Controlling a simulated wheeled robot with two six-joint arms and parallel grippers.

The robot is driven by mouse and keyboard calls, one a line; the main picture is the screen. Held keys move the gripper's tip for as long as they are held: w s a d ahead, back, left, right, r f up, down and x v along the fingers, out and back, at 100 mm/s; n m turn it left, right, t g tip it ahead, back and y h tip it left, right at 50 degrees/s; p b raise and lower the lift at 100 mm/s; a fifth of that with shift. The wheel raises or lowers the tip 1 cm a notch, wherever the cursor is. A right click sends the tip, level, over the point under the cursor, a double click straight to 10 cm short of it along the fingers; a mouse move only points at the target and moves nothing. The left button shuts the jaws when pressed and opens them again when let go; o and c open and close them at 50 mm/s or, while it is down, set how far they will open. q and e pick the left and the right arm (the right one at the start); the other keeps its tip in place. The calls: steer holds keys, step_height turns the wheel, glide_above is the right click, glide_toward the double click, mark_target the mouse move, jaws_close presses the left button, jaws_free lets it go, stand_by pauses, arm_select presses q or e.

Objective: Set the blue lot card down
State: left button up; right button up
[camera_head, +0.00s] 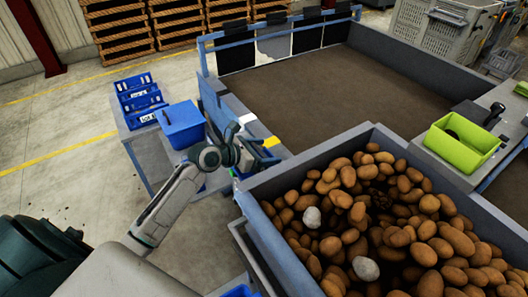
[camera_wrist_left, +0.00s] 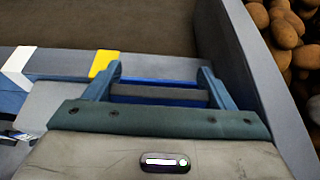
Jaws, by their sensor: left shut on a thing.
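My left gripper (camera_head: 264,153) is over the ledge at the near left corner of the grader bed. In the left wrist view its two fingers (camera_wrist_left: 160,84) are spread apart, with the blue lot card (camera_wrist_left: 158,80) showing as a thin blue strip between them. The gripper is shut on this card. Whether the card touches the surface below cannot be told. A yellow card (camera_head: 272,141) lies just beyond the gripper and also shows in the left wrist view (camera_wrist_left: 101,62). A white card (camera_head: 247,118) lies farther back on the ledge. My right gripper is not in view.
A hopper (camera_head: 300,170) full of potatoes, with a few pale stones, stands right of the gripper. A blue bin (camera_head: 182,124) and blue crates (camera_head: 139,99) stand on the left. A green tray (camera_head: 461,142) sits at the right. The brown bed (camera_head: 340,85) is empty.

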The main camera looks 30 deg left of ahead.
arm_select(q)
steer(key=shift+a+f, duration=0.1)
steer(key=shift+f, duration=0.25)
steer(key=shift+f, duration=0.1)
steer(key=o, duration=1)
steer(key=v, duration=1.2)
steer(key=shift+b, duration=0.3)
